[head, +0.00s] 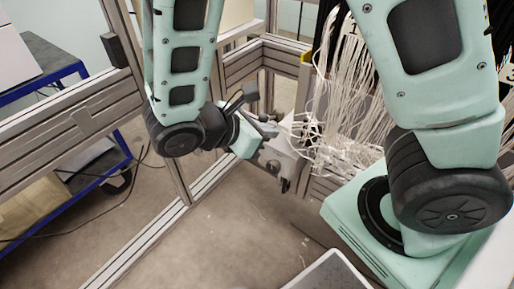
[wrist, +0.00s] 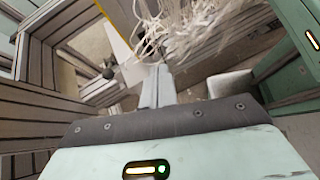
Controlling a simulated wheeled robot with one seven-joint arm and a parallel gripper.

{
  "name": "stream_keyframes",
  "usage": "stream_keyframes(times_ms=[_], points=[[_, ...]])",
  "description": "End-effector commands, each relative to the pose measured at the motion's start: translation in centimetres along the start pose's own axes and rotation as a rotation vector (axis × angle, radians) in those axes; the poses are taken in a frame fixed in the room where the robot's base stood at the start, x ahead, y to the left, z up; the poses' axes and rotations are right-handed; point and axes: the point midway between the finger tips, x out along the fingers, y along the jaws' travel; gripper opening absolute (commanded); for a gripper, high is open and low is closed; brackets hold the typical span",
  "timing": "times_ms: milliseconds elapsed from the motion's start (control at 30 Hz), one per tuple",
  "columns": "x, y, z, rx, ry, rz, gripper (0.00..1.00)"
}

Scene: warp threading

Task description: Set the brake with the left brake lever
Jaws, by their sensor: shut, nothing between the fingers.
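My gripper (wrist: 158,72) is shut and empty, its two pale fingers together in the middle of the wrist view. In the head view my gripper (head: 270,133) is at the metal frame's inner corner, beside a pale metal piece. A dark round knob (wrist: 108,73) shows left of the fingers in the wrist view, apart from them in the picture. It may be the end of the left brake lever, but its shaft is not clear. I cannot tell whether the gripper touches any lever.
White warp threads (head: 345,105) hang close to the right of my gripper. Aluminium frame beams (head: 85,120) stand to the left and behind. A blue-framed cart (head: 125,150) is at far left. Bare floor (head: 215,235) lies below.

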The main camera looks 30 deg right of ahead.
Motion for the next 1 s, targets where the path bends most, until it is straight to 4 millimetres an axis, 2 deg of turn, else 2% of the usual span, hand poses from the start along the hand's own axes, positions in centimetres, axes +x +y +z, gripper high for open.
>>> stream_keyframes(times_ms=[33,300,600,800,1000], points=[[1.5,0.5,-2.1,-0.025,-0.038,0.023,0.0],[5.4,3.7,-7.0,-0.144,-0.257,0.155,0.0],[8.1,7.4,-12.4,-0.253,-0.495,0.309,0.0],[8.6,8.9,-14.5,-0.294,-0.599,0.379,0.0],[8.5,9.5,-15.0,-0.307,-0.635,0.405,0.0]])
